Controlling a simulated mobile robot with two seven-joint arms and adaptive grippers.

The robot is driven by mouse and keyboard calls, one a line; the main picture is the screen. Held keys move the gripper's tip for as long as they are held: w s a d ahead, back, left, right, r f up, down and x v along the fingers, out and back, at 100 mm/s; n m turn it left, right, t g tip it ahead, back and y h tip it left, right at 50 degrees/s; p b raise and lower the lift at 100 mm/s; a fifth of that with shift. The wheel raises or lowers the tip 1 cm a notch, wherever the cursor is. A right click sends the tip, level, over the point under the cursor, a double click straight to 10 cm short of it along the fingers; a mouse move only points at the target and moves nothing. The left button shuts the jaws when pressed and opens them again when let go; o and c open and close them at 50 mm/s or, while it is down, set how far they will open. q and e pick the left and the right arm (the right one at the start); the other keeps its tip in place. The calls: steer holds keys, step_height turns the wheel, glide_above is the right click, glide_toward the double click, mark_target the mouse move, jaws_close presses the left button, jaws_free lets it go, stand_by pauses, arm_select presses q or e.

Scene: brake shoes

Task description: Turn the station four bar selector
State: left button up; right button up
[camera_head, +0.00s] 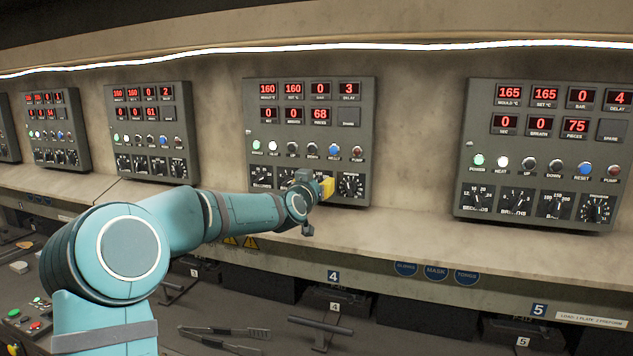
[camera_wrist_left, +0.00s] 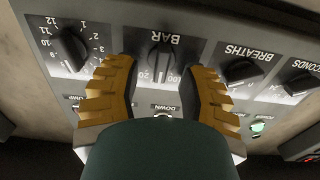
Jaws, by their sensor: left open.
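The station four panel (camera_head: 311,100) is a grey box on the wall above the blue "4" sign. My left gripper (camera_head: 327,187) is at its lower dial row, with yellow fingers covering the bar dial in the head view. In the left wrist view, the panel appears upside down and the black bar selector (camera_wrist_left: 162,60) shows under the word BAR. The yellow fingers of my left gripper (camera_wrist_left: 163,76) are open, one on each side of the selector, with visible gaps. I cannot tell how deep the fingertips reach around it. My right gripper is out of view.
In the wrist view, a numbered dial (camera_wrist_left: 70,50) sits left of the selector and the breaths dial (camera_wrist_left: 240,72) right. Lamps and buttons lie close by. A similar panel (camera_head: 545,150) stands to the right. A ledge (camera_head: 420,232) runs below; tongs (camera_head: 225,333) lie lower down.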

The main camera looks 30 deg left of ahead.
arm_select(q)
steer(key=shift+w, duration=0.2)
jaws_close()
steer(key=shift+m, duration=0.3)
steer(key=m, duration=0.3)
steer(key=shift+d+r+m, duration=0.1)
steer(key=shift+d+m, duration=0.1)
steer(key=shift+m, duration=0.1)
steer(key=shift+m+b, duration=0.55)
steer(key=shift+m, duration=1.25)
